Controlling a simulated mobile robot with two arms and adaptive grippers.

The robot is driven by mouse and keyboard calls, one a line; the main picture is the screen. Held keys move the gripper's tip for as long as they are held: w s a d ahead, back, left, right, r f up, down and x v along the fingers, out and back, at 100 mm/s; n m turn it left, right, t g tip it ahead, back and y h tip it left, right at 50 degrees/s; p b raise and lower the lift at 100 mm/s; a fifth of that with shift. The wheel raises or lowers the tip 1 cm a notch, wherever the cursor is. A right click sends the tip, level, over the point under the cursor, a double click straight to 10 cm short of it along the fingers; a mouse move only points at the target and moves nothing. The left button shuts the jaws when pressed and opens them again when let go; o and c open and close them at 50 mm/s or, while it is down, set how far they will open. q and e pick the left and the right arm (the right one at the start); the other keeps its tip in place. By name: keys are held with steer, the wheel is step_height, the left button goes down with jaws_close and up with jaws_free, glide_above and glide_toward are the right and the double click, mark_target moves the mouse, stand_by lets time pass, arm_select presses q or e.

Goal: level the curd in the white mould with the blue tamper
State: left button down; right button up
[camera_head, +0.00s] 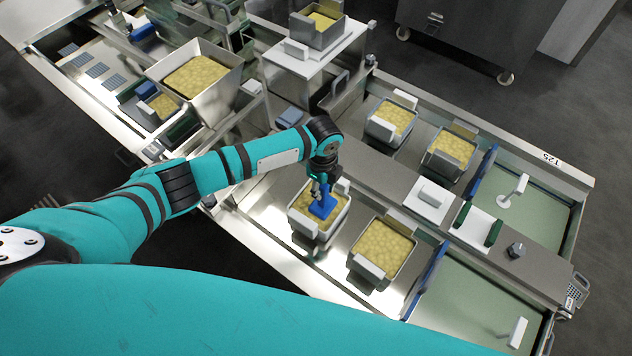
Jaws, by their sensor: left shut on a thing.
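My left gripper (321,187) comes down from the teal arm and is shut on the blue tamper (322,207). The tamper's flat blue head is over the middle of the pale curd (337,217) in the white mould (305,226). The head looks low, at or just above the curd; I cannot tell if it touches. The head hides part of the curd, and my wrist covers the area just behind the mould. My right gripper is not in view.
Another curd-filled mould (377,252) stands just to the right, with a blue upright plate (427,281) beyond it. Two more filled moulds (394,120) (449,154) stand in the back bay. A curd hopper (165,74) is at the upper left. The green bays at right are mostly clear.

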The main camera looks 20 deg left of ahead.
arm_select(q)
steer(key=shift+s+d, duration=0.3)
steer(key=shift+d, duration=0.4)
steer(key=shift+w+a, duration=0.75)
steer(key=shift+a, duration=1.4)
steer(key=shift+s+d+f+p, duration=0.1)
steer(key=shift+s+d+p, duration=0.2)
steer(key=shift+d, duration=0.4)
steer(key=shift+s+d+r+p, duration=0.1)
steer(key=shift+s+d+p, duration=0.15)
steer(key=shift+d, duration=0.5)
steer(key=shift+s+d+f+p, duration=0.1)
steer(key=shift+s+d+p, duration=0.15)
steer(key=shift+d, duration=0.45)
steer(key=shift+w+a, duration=0.75)
steer(key=shift+a, duration=1.4)
steer(key=shift+s+d+p, duration=0.2)
steer(key=shift+d+p, duration=0.05)
steer(key=shift+d, duration=0.45)
steer(key=shift+s+d+p, duration=0.2)
steer(key=shift+s+d, duration=0.05)
steer(key=shift+d, duration=0.5)
steer(key=shift+s+d+p, duration=0.2)
steer(key=shift+d+p, duration=0.05)
steer(key=shift+d, duration=0.45)
step_height(320, 180, up, 10)
steer(key=p, duration=1)
steer(key=shift+r, duration=0.2)
steer(key=shift+f, duration=0.1)
